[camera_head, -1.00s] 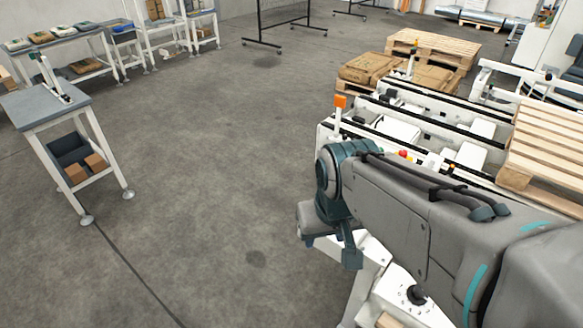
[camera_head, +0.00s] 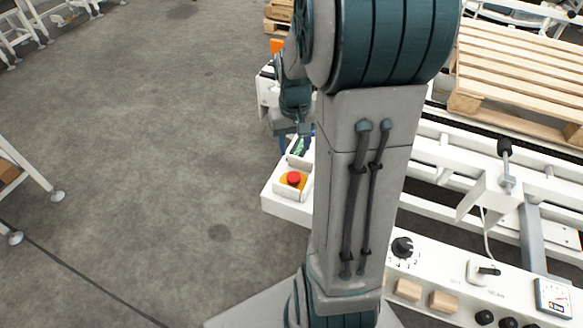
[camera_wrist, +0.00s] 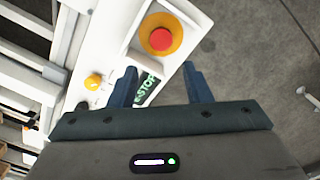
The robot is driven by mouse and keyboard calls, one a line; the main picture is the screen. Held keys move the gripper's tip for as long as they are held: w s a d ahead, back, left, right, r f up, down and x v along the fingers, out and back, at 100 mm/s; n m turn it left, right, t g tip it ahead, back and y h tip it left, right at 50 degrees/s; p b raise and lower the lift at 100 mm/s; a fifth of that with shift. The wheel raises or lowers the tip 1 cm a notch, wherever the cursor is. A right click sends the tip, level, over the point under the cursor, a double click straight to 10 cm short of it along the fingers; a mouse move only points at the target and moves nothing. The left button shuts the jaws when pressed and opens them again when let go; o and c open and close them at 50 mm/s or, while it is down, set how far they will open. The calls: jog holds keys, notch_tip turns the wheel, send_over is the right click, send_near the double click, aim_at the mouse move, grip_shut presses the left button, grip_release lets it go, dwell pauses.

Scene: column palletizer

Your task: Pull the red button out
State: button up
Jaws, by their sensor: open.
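The red button (camera_head: 293,178) sits on a round yellow base in a white housing at the left end of the white machine's panel. In the wrist view the red button (camera_wrist: 161,39) is above my gripper (camera_wrist: 162,85), beyond the fingertips and roughly centred between them. The gripper's two blue fingers are apart, with nothing between them but a view of the panel and a green "E-STOP" label (camera_wrist: 146,90). The fingers do not touch the button. In the head view my gripper (camera_head: 290,140) is partly hidden behind my arm, just behind the button.
A yellow knob (camera_wrist: 93,82) is left of the gripper in the wrist view. My arm hides part of the panel, which carries a black dial (camera_head: 402,247) and a gauge (camera_head: 553,298). A wooden pallet (camera_head: 520,75) lies at right.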

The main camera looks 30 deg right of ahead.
aim_at(294, 176)
notch_tip(294, 176, down, 12)
jog(key=shift+a+r+b, duration=0.1)
jog(key=shift+r+b, duration=0.1)
jog(key=shift+b, duration=0.15)
jog(key=shift+c, duration=0.4)
